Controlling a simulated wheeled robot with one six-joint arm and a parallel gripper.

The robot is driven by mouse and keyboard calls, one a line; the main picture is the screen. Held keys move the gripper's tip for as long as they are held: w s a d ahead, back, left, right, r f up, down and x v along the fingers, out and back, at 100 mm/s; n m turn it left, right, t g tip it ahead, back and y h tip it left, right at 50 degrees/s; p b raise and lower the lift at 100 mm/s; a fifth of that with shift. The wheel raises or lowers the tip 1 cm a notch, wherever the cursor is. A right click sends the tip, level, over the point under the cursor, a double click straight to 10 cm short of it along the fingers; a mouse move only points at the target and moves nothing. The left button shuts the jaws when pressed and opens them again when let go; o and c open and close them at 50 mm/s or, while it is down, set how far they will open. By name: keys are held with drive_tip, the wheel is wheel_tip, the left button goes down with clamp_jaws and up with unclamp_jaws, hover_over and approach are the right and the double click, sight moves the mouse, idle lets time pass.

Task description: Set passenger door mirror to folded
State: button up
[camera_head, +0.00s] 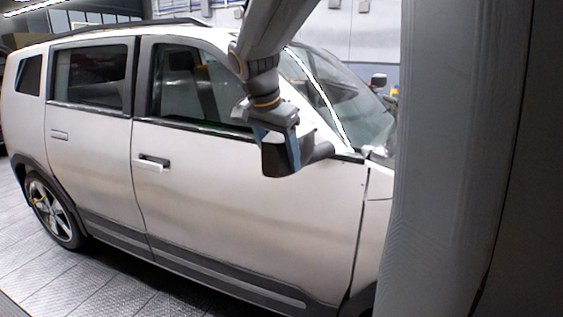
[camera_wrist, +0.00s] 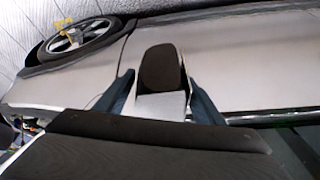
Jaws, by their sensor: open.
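The door mirror (camera_head: 276,162) is on the near side of a silver-white car, by the base of the windshield pillar, and juts out from the door on a dark stalk (camera_head: 320,152). My gripper (camera_head: 278,145) is over it from above, and its blue fingers hide part of the housing. In the wrist view the mirror (camera_wrist: 160,68) shows a dark rounded face and a pale part below it. There my gripper (camera_wrist: 162,92) is open, one finger on each side of the mirror. I cannot tell whether either finger touches it.
The car's front door (camera_head: 220,195) is closed, with a handle (camera_head: 151,162) left of the mirror. A wide grey column fills the right of the head view. The far-side mirror (camera_head: 378,80) shows beyond the windshield. Tiled floor (camera_head: 110,285) lies open in front of the car.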

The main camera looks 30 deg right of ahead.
drive_tip(key=shift+p+x, duration=0.3)
drive_tip(key=shift+x, duration=1.3)
drive_tip(key=c, duration=1.4)
drive_tip(key=shift+f, duration=0.1)
drive_tip(key=shift+c, duration=0.2)
